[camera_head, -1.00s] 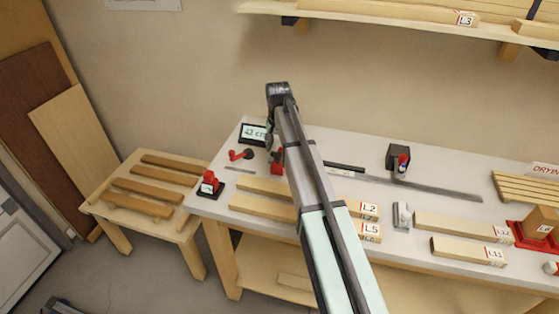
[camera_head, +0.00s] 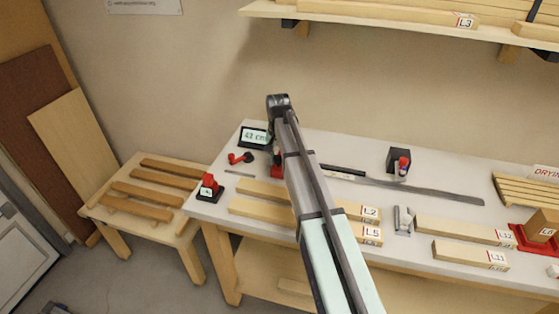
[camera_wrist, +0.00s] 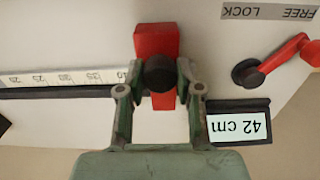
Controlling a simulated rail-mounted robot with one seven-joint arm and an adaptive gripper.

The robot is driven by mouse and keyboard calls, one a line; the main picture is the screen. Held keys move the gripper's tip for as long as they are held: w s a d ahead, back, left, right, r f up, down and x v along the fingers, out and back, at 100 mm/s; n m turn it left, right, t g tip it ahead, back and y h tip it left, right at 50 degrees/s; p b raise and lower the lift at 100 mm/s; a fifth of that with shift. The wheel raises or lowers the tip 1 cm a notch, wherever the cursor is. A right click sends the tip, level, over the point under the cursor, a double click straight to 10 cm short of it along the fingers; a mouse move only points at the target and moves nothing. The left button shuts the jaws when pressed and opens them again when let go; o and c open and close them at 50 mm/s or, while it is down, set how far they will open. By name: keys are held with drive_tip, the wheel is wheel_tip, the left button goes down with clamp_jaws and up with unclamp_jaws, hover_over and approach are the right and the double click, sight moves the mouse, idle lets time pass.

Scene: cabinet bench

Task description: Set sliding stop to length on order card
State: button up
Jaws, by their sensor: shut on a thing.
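The sliding stop (camera_wrist: 156,41) is a red block with a black round knob, on a dark slotted rail. My gripper (camera_wrist: 160,78) is shut on it, one finger on each side of the knob. In the head view only a bit of the red stop (camera_head: 278,171) shows beside my arm. The white scale (camera_wrist: 65,78) shows marks from 20 to 40; the 40 lies just left of the stop, and the finger hides the scale beyond. A dark-framed card (camera_wrist: 236,126) reads 42 cm, upside down here; it stands at the bench's back left (camera_head: 254,136).
A red lever (camera_wrist: 287,53) on a black pivot sits beside a FREE/LOCK label (camera_wrist: 268,11). A red-and-black block (camera_head: 208,186) stands on the bench's left corner. Labelled wood pieces (camera_head: 465,252) lie along the front. A black box (camera_head: 399,158) stands behind the rail.

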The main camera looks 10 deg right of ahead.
drive_tip(key=shift+s+d, duration=0.5)
drive_tip(key=shift+d, duration=0.4)
idle(0.3)
drive_tip(key=o, duration=0.9)
wheel_tip(320, 180, up, 9)
drive_tip(key=p, duration=0.5)
drive_tip(key=shift+p, duration=0.4)
drive_tip(key=shift+a+f, duration=0.1)
